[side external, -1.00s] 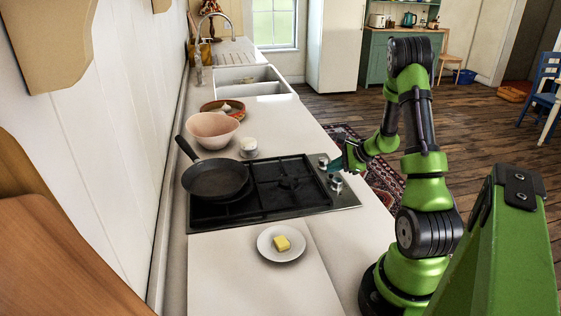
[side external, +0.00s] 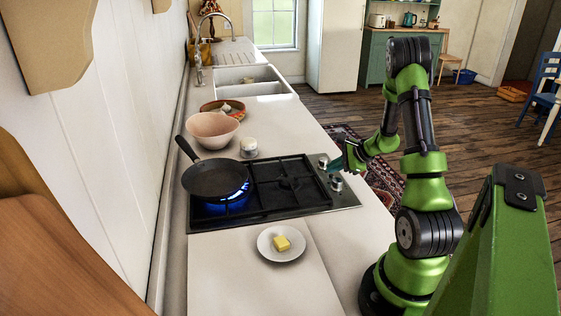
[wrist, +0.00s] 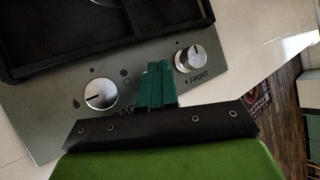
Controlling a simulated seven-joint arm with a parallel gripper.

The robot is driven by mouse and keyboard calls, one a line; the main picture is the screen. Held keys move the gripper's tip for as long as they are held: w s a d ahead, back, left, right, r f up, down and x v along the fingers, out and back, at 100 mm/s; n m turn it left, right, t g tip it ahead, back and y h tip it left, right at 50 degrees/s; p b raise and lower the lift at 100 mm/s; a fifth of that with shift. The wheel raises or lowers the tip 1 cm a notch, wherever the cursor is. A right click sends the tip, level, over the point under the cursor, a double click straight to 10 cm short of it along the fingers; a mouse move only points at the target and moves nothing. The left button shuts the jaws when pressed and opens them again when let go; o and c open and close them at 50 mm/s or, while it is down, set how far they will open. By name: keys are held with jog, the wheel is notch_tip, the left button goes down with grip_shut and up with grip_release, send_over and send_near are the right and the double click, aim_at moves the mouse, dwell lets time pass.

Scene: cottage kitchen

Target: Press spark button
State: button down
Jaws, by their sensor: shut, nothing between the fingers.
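My gripper (wrist: 157,72) is shut, its two teal fingers together and empty. In the wrist view the fingertips are over the control panel (wrist: 58,112), between two silver knobs. The left knob (wrist: 101,95) is by a partly covered "BACK" label; the right knob (wrist: 188,59) is by "FRONT". No spark button shows clearly; the fingers cover the strip between the knobs. I cannot tell whether the fingertips touch the panel. In the side view my gripper (side external: 338,164) is at the stove's right edge. A blue flame (side external: 236,194) burns under the frying pan (side external: 214,178).
The gas stove (side external: 262,213) is set in the pale counter. A plate (side external: 265,253) with butter (side external: 282,243) lies in front of it. A small white jar (side external: 248,145) and a pink bowl (side external: 212,131) stand behind.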

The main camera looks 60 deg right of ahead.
notch_tip(320, 180, up, 6)
dwell(0.8)
dwell(0.4)
jog(key=s+a+r+n, duration=0.2)
jog(key=a+r+n, duration=0.3)
jog(key=a+n, duration=0.3)
jog(key=s+a+r+n+g+y, duration=0.1)
jog(key=a+r+n, duration=0.5)
jog(key=a, duration=1.1)
jog(key=s+a+r+n+g+y, duration=0.1)
jog(key=s+a+r+n, duration=0.2)
jog(key=a+n, duration=0.6)
jog(key=a+r, duration=0.2)
jog(key=a, duration=0.1)
jog(key=shift+s+a+r+n, duration=0.15)
jog(key=shift+s+a+n, duration=0.1)
jog(key=shift+a+n, duration=0.05)
